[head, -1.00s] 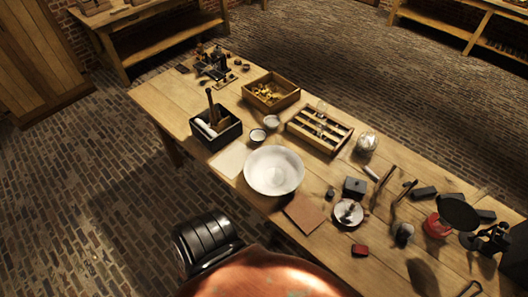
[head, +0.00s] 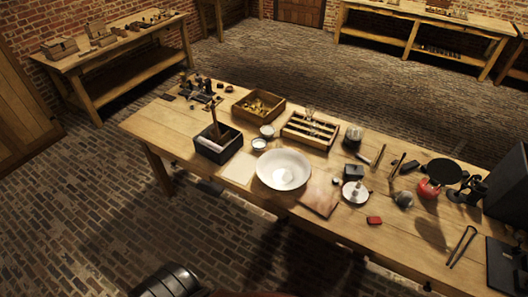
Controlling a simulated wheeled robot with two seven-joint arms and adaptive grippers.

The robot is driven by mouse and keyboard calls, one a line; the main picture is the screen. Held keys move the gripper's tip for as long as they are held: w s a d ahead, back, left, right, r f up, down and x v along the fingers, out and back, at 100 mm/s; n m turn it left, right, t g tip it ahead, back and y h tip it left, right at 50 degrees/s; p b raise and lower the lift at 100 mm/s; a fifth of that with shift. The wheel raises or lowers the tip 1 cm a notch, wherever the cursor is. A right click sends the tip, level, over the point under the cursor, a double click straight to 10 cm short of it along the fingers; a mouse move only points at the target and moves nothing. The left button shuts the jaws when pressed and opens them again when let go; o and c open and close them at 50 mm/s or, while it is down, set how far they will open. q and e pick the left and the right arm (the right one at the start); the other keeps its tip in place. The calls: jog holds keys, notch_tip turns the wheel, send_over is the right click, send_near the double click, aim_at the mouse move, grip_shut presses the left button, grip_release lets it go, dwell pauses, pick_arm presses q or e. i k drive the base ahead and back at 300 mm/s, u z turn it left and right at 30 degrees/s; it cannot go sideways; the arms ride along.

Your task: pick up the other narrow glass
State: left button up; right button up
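A small clear glass (head: 310,113) shows at the wooden rack (head: 289,131) near the middle of the table; at this size I cannot tell whether it stands in the rack or behind it. A wider glass jar (head: 353,137), dark-looking, stands just right of the rack. I cannot tell for sure which of these is the narrow glass. Neither of my grippers is in view; only a black part of my own body shows at the bottom left edge.
The workbench (head: 150,126) is crowded. A white bowl (head: 284,169), two small cups, a black box (head: 219,153) with tools, and a wooden tray (head: 236,111) of brass pieces stand around the rack. A red flask (head: 428,189) and tongs (head: 462,246) lie to the right.

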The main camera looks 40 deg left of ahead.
aim_at(279, 144)
jog(key=u, duration=1.6)
